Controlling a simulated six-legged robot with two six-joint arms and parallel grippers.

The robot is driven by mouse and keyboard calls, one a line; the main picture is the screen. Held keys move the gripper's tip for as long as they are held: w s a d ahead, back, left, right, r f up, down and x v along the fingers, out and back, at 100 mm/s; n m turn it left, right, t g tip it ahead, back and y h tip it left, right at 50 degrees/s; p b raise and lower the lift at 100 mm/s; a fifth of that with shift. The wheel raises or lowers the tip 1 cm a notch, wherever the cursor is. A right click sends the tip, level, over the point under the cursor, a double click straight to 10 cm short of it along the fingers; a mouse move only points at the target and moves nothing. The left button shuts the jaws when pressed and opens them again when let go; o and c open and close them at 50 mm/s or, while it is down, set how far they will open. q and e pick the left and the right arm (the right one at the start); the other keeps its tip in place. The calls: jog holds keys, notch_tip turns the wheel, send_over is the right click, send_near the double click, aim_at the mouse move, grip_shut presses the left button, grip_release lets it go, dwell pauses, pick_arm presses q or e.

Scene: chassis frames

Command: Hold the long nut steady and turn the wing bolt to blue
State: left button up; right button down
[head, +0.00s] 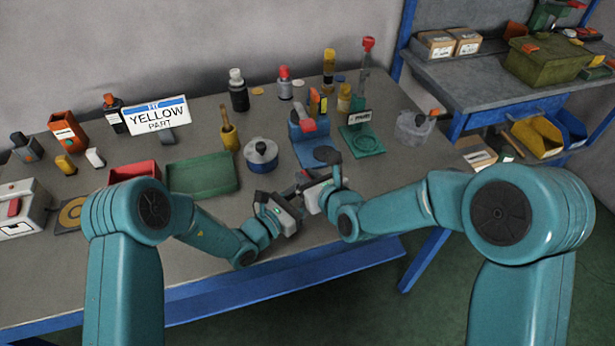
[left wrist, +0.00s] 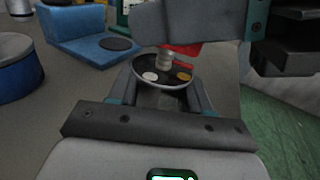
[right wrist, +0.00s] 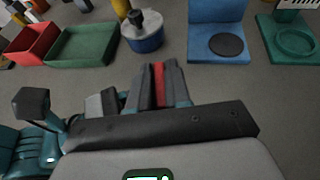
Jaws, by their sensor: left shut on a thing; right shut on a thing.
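My left gripper (left wrist: 160,92) is shut on the grey long nut (left wrist: 160,98), which shows only dimly between its fingers. A dark round disc (left wrist: 143,66) with white, yellow and red marks sits above the nut; no blue mark shows. A pale metal shank (left wrist: 164,58) rises from the disc to the red wing bolt (left wrist: 180,49). My right gripper (right wrist: 159,88) is shut on the red wing (right wrist: 159,82), seen as a strip between its fingers. In the head view, my left gripper (head: 268,200) and right gripper (head: 300,184) meet near the table's front edge; the parts are hidden there.
Behind the grippers stand a blue block stand (head: 299,150) with a dark disc, a blue round pot (head: 261,160) and a green fixture (head: 365,147). A green tray (head: 203,176) lies to the left.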

jog(key=shift+s+a+n+g+y, duration=0.1)
jog(key=shift+n+g+y, duration=0.4)
jog(key=shift+n+y, duration=0.25)
jog(key=c, duration=1.1)
grip_release()
jog(key=shift+f, duration=0.1)
jog(key=shift+c, duration=0.2)
jog(key=shift+s+d+r, duration=0.25)
jog(key=v, duration=0.6)
jog(key=shift+s+d, duration=0.15)
jog(key=shift+s, duration=0.15)
jog(key=shift+r, duration=0.1)
